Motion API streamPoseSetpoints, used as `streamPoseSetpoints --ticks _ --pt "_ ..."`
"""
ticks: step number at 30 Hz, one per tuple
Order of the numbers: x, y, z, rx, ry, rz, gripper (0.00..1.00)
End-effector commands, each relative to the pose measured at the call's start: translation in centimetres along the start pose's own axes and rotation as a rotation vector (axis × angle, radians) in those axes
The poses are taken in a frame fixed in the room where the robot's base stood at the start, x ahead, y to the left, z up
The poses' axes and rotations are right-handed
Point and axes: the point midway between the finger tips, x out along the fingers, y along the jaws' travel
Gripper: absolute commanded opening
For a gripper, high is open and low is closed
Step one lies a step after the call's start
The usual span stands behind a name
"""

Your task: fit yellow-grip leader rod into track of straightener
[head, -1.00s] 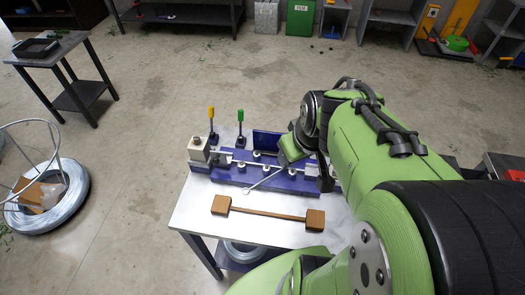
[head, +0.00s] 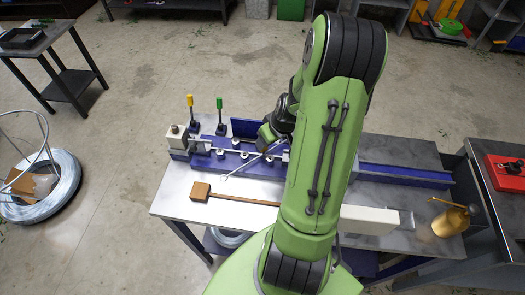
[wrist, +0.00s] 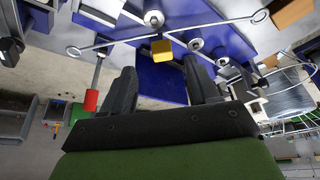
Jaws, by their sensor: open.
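The blue straightener (head: 207,161) stands on the workbench, with several rollers along its top. The leader rod (head: 240,169) is a thin metal rod with a ring at its end. It slants across the front of the straightener, ring toward the bench front, out of line with the straightener's length. Its yellow grip (wrist: 162,49) shows in the wrist view. My gripper (wrist: 160,68) is open, with the yellow grip between and just beyond its fingertips, not clamped. In the head view my gripper (head: 269,134) is over the straightener's middle. My arm hides the rod's far end there; whether it touches the track cannot be told.
A yellow-handled lever (head: 191,108) and a green-handled lever (head: 220,112) stand upright at the straightener's left. A wooden stand (head: 200,192) lies in front, partly behind my arm. A brass oil can (head: 452,219) is at the bench's right. Bare bench (head: 172,203) shows front left.

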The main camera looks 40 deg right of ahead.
Motion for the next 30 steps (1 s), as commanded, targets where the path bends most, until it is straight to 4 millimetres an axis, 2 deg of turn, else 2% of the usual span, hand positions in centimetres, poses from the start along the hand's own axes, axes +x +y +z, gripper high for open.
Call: streamPoseSetpoints --ticks 1,5,12,15,20,23,30 --pt "1.0 0.0 0.0 0.0 -0.001 -0.002 0.6" --pt "2.3 -0.1 -0.1 -0.001 0.0 -0.002 0.6" --pt "6.4 -0.4 -0.1 0.0 -0.001 -0.003 0.6" --pt "7.0 -0.3 -0.2 0.0 0.001 0.001 0.6" --pt "7.1 -0.2 -0.2 -0.001 0.001 0.002 0.6" --pt "7.0 -0.3 -0.2 -0.001 0.001 0.002 0.47" --pt "7.0 -0.3 -0.2 0.0 0.001 0.002 0.11"
